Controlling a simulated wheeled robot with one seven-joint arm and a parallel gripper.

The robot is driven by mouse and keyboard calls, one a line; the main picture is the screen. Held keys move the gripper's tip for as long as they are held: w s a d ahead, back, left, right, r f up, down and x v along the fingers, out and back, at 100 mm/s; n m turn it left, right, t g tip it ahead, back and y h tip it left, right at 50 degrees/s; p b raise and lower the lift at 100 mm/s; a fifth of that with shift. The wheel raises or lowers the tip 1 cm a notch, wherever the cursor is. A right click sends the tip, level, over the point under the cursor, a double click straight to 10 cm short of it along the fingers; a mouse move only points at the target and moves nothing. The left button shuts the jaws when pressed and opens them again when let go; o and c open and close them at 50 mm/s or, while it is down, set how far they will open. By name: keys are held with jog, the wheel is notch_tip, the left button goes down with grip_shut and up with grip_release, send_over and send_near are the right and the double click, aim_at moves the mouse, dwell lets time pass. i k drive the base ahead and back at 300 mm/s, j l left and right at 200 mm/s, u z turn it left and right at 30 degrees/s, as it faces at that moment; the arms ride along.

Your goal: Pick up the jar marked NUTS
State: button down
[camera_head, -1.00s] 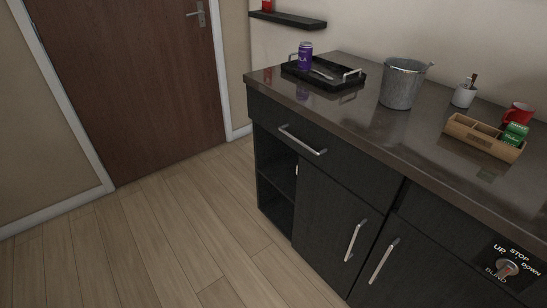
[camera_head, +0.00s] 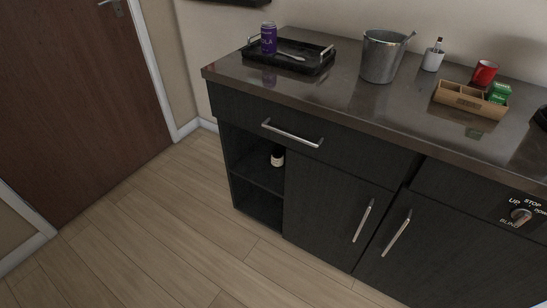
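A small dark jar or bottle with a pale label (camera_head: 277,157) stands on the middle shelf of the open compartment at the left end of the dark cabinet. It is partly hidden by the compartment's right wall. Its label is too small to read, so I cannot tell whether it says NUTS. No other jar is clearly visible. My gripper is not in view.
The cabinet (camera_head: 330,205) has a drawer, doors and a blind switch (camera_head: 521,216). The wood floor (camera_head: 150,250) is clear.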

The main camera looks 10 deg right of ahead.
aim_at(277, 158)
jog(key=i+j, duration=0.35)
jog(key=i+j+z, duration=0.15)
jog(key=i+j, duration=0.6)
jog(key=i+j+z, duration=0.15)
jog(key=i+j, duration=0.2)
jog(key=j, duration=0.2)
jog(key=i+j, duration=0.3)
jog(key=j, duration=0.15)
jog(key=z, duration=0.05)
